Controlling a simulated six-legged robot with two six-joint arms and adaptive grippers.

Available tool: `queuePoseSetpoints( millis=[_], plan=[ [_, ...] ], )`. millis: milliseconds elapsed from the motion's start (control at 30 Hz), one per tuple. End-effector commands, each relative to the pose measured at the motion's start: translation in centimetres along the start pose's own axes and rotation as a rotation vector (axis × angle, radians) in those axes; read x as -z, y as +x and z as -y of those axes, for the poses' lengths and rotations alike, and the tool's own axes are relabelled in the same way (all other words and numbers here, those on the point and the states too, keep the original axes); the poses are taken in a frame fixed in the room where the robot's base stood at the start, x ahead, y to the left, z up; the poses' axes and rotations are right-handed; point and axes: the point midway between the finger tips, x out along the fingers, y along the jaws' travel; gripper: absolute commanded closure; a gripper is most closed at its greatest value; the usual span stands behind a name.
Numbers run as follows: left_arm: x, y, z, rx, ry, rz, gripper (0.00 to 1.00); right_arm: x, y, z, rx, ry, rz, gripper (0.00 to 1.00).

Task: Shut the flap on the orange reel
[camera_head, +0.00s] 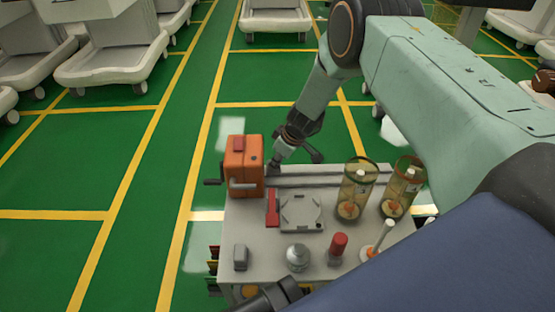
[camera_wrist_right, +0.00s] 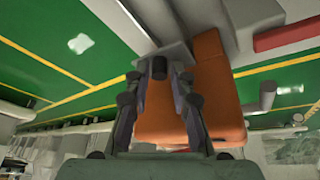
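The orange reel (camera_head: 243,168) is a boxy orange housing at the back left corner of the cart top, with a dark crank on its left and a small red piece on top. It also shows large in the right wrist view (camera_wrist_right: 208,95). My right gripper (camera_head: 273,165) is at the reel's right side. In the wrist view its two fingers (camera_wrist_right: 158,85) stand apart, with a small dark grey knob-like part (camera_wrist_right: 159,67) between or just beyond their tips. I cannot tell whether they touch it, nor make out the flap clearly.
The cart top (camera_head: 262,238) also holds a red bar (camera_head: 272,207), a square grey plate (camera_head: 301,211), two amber-clear cylinders (camera_head: 356,190), a silver dome (camera_head: 298,257), a red-capped piece (camera_head: 338,244) and a white stick on a base (camera_head: 379,238). Green floor left of the cart is clear.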

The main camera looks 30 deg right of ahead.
Motion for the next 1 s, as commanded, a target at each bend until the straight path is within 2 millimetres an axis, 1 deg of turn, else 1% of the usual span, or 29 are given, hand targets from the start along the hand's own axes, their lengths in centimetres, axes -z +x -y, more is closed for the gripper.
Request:
queuePoseSetpoints(
  millis=[33,233,633,1000],
  plan=[
    [0.0,0.0,0.0,0.000,0.000,0.000,0.76,0.0,0.0,0.0,0.000,0.000,0.000,0.84],
    [0.0,0.0,0.0,0.000,0.000,0.000,0.76,0.0,0.0,0.0,0.000,0.000,0.000,1.00],
    [0.0,0.0,0.0,0.000,0.000,0.000,0.76,-0.3,0.1,0.0,0.017,0.010,-0.015,1.00],
    [0.0,0.0,0.0,0.000,0.000,0.000,0.76,-1.0,0.6,-0.1,0.085,0.044,-0.120,1.00]
  ],
)
